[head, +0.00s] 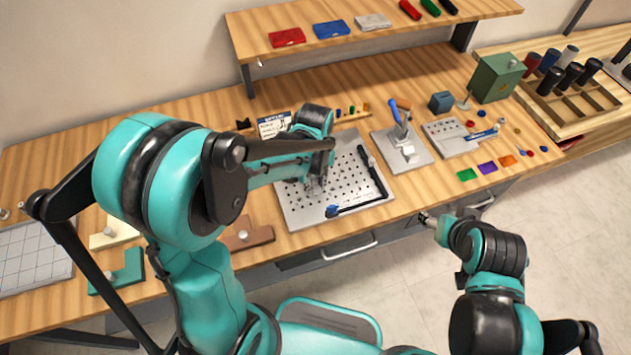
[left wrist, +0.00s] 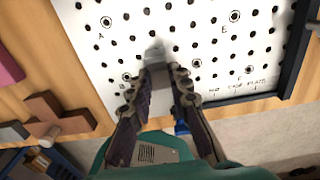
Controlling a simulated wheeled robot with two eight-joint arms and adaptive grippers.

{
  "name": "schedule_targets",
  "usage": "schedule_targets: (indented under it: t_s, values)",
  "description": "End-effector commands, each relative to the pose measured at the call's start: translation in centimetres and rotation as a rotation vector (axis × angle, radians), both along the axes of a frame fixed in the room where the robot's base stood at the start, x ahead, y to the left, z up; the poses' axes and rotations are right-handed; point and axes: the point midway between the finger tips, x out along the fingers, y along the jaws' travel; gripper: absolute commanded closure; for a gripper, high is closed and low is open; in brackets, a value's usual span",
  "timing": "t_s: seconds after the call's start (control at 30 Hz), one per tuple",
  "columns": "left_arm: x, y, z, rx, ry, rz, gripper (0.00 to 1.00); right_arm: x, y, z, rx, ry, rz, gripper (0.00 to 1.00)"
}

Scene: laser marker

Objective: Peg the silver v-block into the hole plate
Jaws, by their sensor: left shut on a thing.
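The hole plate (head: 300,215) is a pale perforated board on the bench in the middle of the head view. It fills most of the left wrist view (left wrist: 195,38), with rings marked A, E and F. My left gripper (head: 316,187) is low over the plate. In the left wrist view its fingertips (left wrist: 171,74) are shut on a small grey piece, seemingly the silver v-block (left wrist: 156,52), mostly hidden between them. I cannot tell whether it touches the plate or sits in a hole. My right gripper (head: 428,217) hangs by the bench's front edge; its jaws are too small to read.
A black rail (head: 372,170) and a blue-tipped strip (head: 335,210) border the plate. A clamp on a grey base (head: 412,160) stands to its right. A brown block (head: 248,237) lies to its left. A shelf (head: 300,55) with coloured boxes runs behind.

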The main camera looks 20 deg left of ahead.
Motion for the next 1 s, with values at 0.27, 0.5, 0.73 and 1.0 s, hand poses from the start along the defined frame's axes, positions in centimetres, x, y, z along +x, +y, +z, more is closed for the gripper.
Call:
schedule_targets:
  t_s: [0.27,0.5,0.73,1.0]
  values:
    - [0.01,0.00,-0.20,0.000,0.000,0.000,1.00,0.01,0.00,-0.15,0.000,0.000,0.000,0.41]
    - [0.01,0.00,-0.30,0.000,0.000,0.000,1.00,0.01,0.00,-0.24,0.000,0.000,0.000,0.41]
    - [0.02,0.00,-0.66,0.000,0.000,0.000,1.00,0.00,0.00,-0.57,0.000,0.000,0.000,0.41]
    - [0.02,-0.01,-1.06,0.000,0.000,0.000,1.00,0.01,0.00,-0.94,0.000,0.000,0.000,0.41]
